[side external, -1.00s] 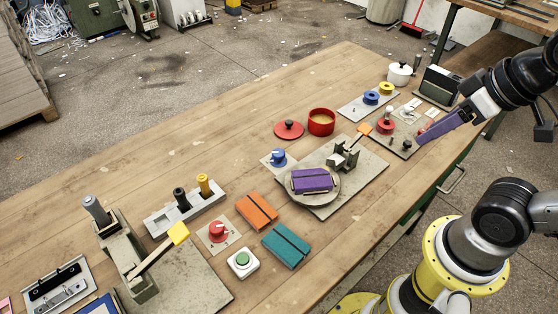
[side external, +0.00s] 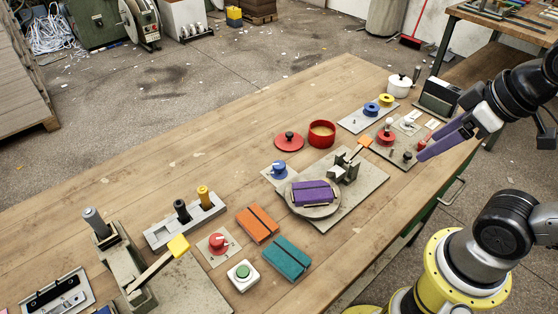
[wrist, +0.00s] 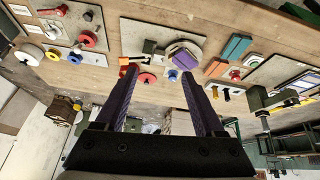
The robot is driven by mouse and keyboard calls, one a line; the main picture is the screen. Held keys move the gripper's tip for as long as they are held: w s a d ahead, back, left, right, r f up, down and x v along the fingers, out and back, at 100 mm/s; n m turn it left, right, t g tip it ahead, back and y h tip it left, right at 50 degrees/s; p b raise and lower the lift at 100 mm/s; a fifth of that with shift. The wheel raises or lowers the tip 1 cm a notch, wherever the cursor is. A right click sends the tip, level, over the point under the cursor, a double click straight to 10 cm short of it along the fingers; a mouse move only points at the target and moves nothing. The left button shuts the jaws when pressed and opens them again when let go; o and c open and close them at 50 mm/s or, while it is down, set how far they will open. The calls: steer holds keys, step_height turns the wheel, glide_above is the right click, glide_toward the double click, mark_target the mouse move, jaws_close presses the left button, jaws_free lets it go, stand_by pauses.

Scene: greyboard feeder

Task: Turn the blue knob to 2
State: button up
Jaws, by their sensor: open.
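The blue knob (side external: 279,168) sits on a pale square plate (side external: 267,171) near the middle of the table, left of the round turntable. It also shows in the wrist view (wrist: 173,75), between and just beyond my fingertips in the picture. The markings on its plate are too small to read, so I cannot tell its setting. My gripper (side external: 421,157), with long purple fingers, is open and empty above the table's right side, well away from the knob. Its two spread fingers show in the wrist view (wrist: 158,72).
A turntable (side external: 334,210) with a purple block stands right of the knob, and a red pot (side external: 321,133) and its lid (side external: 288,140) behind it. A red knob (side external: 217,243), orange block (side external: 257,224) and teal block (side external: 287,258) lie nearer. Bare wood lies left of the blue knob.

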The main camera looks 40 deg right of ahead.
steer(key=w+r+n, duration=0.5)
steer(key=w+r, duration=0.1)
steer(key=n+g, duration=0.6)
steer(key=n, duration=0.2)
glide_above(279, 164)
step_height(279, 164, down, 14)
step_height(279, 164, down, 14)
steer(key=shift+r, duration=0.1)
jaws_close()
